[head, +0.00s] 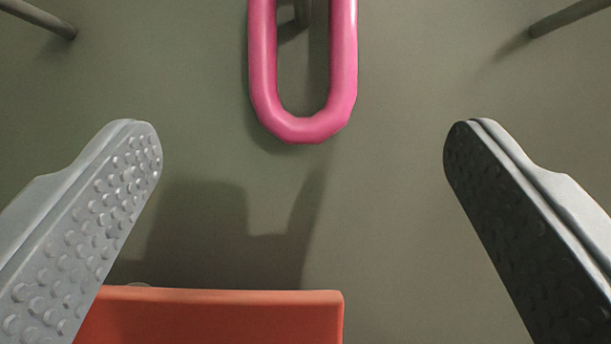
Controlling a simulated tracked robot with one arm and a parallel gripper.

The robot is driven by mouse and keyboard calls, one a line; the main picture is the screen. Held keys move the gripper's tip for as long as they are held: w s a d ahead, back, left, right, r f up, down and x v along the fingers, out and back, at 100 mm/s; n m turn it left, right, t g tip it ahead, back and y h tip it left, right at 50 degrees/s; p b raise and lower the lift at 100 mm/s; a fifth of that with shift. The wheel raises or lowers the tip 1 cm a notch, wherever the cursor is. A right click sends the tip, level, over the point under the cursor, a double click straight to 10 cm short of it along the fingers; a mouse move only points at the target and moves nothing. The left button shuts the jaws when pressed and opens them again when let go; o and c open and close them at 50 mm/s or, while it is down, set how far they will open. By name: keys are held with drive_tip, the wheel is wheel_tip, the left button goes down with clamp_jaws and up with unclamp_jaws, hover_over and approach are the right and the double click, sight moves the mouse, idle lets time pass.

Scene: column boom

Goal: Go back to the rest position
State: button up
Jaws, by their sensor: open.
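My gripper (303,150) is open, with its two grey studded fingers wide apart at the left and right of the head view. Nothing is held between the fingers. A pink elongated ring (302,128) hangs at the top middle, ahead of the gap between the fingertips and not touching either one. Its upper end is cut off by the frame.
A grey-green surface (400,220) fills the background. An orange block-like thing (215,315) is at the bottom, partly behind the left finger. Dark pegs show at the top left (45,20), top right (565,18) and behind the pink ring (302,12).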

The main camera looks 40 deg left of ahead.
drive_tip(key=shift+v, duration=2.25)
drive_tip(key=w+d+r+m+t+h, duration=0.1)
drive_tip(key=d+r+m+h, duration=0.3)
drive_tip(key=d+r, duration=0.55)
drive_tip(key=w+d+r+m+h, duration=0.1)
drive_tip(key=d+r+m+h, duration=0.1)
drive_tip(key=d+r+h, duration=0.75)
drive_tip(key=s+d+r+g, duration=0.1)
drive_tip(key=s+d+r, duration=0.3)
drive_tip(key=s+r, duration=0.3)
drive_tip(key=s+d+r+m+g, duration=0.1)
drive_tip(key=s+d+r+g, duration=0.1)
drive_tip(key=s+d+r, duration=0.2)
drive_tip(key=s+r, duration=0.3)
drive_tip(key=s, duration=0.3)
drive_tip(key=shift+s+d, duration=0.25)
drive_tip(key=shift+s, duration=0.1)
